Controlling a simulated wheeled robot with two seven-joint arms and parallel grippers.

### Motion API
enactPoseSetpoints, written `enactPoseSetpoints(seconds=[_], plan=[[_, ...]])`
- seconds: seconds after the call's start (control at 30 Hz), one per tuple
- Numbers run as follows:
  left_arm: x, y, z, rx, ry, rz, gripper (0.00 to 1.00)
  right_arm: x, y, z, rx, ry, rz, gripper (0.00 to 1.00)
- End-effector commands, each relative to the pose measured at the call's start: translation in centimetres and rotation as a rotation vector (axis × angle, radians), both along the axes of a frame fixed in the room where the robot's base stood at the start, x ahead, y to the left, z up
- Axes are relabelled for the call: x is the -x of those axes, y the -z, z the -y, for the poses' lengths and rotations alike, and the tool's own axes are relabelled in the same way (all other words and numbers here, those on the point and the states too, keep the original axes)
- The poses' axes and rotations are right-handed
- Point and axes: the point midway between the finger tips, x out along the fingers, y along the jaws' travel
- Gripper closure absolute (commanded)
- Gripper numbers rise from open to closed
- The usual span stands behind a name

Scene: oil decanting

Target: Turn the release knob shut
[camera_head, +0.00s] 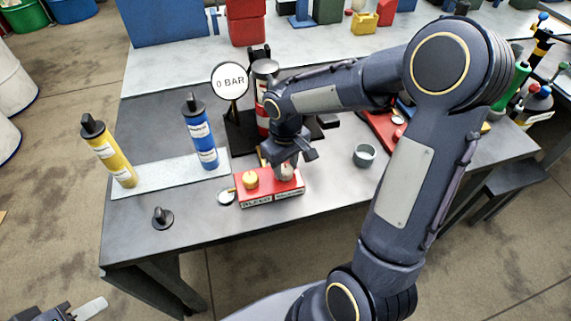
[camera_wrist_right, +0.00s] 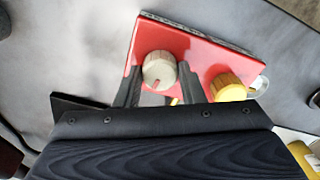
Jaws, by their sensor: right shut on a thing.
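A red block (camera_head: 262,181) with a white label strip stands near the table's front edge. It carries a yellow knob (camera_head: 250,179) on its left and a pale grey release knob (camera_head: 286,173) on its right. My right gripper (camera_head: 285,164) reaches down onto the release knob from above. In the right wrist view its dark fingers (camera_wrist_right: 160,82) stand on both sides of the release knob (camera_wrist_right: 158,68), which shows a red mark on its top. The yellow knob (camera_wrist_right: 228,87) is free beside them. My left gripper (camera_head: 82,311) is partly cut off at the bottom left.
A gauge (camera_head: 231,80) reading 0 BAR stands behind the block. A blue bottle (camera_head: 200,134) and a yellow bottle (camera_head: 108,152) stand on a light mat to the left. A black cap (camera_head: 162,218) lies at the front left. A grey cup (camera_head: 364,155) stands right of the block.

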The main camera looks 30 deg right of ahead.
Motion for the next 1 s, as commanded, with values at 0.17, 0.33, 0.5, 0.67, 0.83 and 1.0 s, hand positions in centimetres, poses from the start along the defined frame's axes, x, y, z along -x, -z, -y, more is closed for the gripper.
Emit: enactPoseSetpoints(seconds=[0.17,0.33,0.5,0.67,0.83,1.0], plan=[[0.00,-0.12,0.00,0.000,0.000,0.000,0.64,-0.10,-0.14,0.01,0.000,-0.098,0.004,0.87],[0.00,-0.17,0.00,0.000,0.000,0.000,0.64,-0.12,-0.13,0.02,0.000,-0.157,0.004,0.87],[0.00,-0.18,0.00,0.000,0.000,0.000,0.64,-0.13,-0.13,0.02,0.001,-0.185,0.004,0.87],[0.00,-0.18,0.00,0.000,0.000,0.000,0.64,-0.13,-0.13,0.02,0.001,-0.193,0.004,0.87],[0.00,-0.18,0.00,0.000,0.000,0.000,0.64,-0.13,-0.13,0.02,0.001,-0.193,0.004,0.87],[0.00,-0.18,0.00,0.000,0.000,0.000,0.64,-0.12,-0.12,0.02,0.001,-0.193,0.004,0.55]])
